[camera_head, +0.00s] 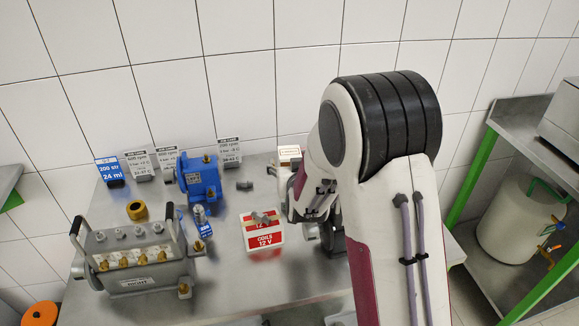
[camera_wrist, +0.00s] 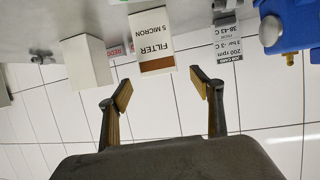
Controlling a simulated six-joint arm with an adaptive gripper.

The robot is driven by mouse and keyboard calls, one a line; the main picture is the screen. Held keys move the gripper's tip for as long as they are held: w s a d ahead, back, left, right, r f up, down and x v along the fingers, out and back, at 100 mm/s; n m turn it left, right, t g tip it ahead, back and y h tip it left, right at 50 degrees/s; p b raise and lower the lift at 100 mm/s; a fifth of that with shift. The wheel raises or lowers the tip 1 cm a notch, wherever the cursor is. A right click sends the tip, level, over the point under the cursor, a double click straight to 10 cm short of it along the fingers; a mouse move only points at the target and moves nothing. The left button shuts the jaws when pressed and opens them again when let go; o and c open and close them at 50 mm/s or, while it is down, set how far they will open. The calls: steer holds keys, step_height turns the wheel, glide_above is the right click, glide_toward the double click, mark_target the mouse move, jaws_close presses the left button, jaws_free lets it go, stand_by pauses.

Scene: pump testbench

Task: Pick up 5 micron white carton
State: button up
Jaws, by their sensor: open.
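The white carton (camera_wrist: 154,49) marked "FILTER 5 MICRON", with a brown band, stands in the upper middle of the wrist view, its lettering upside down. My gripper (camera_wrist: 163,92) is open and empty; its two fingers are spread to either side of the carton's line, with the carton beyond the fingertips and apart from them. In the head view, a white carton (camera_head: 289,152) with a brownish stripe shows beside my arm, partly hidden; it appears to be the same one. My fingers are not clear in that view.
A plain white box (camera_wrist: 87,62) stands left of the carton in the wrist view. A grey label card (camera_wrist: 228,40) and a blue pump (camera_wrist: 290,25) stand to its right. In the head view, a red-and-white coils box (camera_head: 262,238) sits on the metal table (camera_head: 240,285).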

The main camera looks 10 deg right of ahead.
mark_target(290, 155)
steer(key=shift+w, duration=0.1)
stand_by(0.3)
steer(key=shift+x, duration=1.2)
steer(key=shift+w+f, duration=0.1)
steer(key=shift+x, duration=2.45)
steer(key=shift+d, duration=0.1)
steer(key=c, duration=1.3)
